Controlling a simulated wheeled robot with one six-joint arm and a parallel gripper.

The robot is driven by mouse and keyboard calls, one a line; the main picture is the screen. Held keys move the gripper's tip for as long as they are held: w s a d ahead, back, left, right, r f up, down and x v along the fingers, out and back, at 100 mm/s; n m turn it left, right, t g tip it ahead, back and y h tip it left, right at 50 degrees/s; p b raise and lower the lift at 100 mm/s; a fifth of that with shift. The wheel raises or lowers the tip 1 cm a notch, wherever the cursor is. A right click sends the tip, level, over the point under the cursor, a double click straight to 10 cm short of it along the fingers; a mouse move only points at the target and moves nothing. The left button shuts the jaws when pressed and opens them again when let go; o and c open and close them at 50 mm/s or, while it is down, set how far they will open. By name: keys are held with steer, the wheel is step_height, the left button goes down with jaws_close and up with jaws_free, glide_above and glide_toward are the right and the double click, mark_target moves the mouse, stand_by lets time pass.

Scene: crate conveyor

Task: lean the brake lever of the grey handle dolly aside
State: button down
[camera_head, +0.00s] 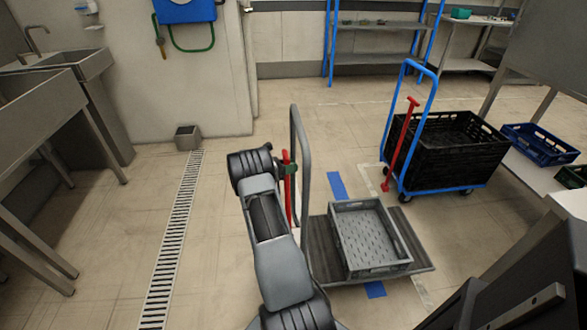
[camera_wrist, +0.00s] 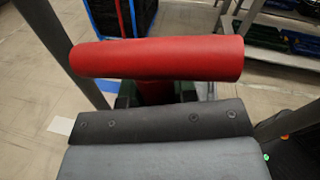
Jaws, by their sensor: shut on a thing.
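The grey handle dolly (camera_head: 318,250) stands on the floor, right of my arm, with its tall grey handle (camera_head: 305,180) rising at its left end. Its red brake lever (camera_head: 288,205) stands roughly upright beside that handle. My gripper (camera_head: 288,169) is shut on the lever near its top. In the wrist view the lever's red crossbar (camera_wrist: 157,58) lies across the picture, just beyond my gripper (camera_wrist: 157,97). The fingertips are partly hidden behind the wrist housing. My arm covers the lower part of the dolly's left end in the head view.
A grey crate (camera_head: 372,268) sits on the dolly. A blue handle dolly (camera_head: 432,72) with a black crate (camera_head: 455,165) and its own red lever (camera_head: 402,140) stands behind right. A steel sink is at the left. The floor around the drain grate (camera_head: 175,235) is clear.

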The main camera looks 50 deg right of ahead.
steer(key=shift+w+d+r, duration=0.1)
steer(key=shift+w+d, duration=0.05)
steer(key=shift+w, duration=0.1)
steer(key=c, duration=0.9)
jaws_free()
steer(key=shift+w+d, duration=0.1)
steer(key=shift+w, duration=0.05)
steer(key=shift+f, duration=0.2)
steer(key=v, duration=1.3)
steer(key=shift+a+p, duration=0.4)
steer(key=shift+p, duration=0.05)
steer(key=shift+w, duration=0.15)
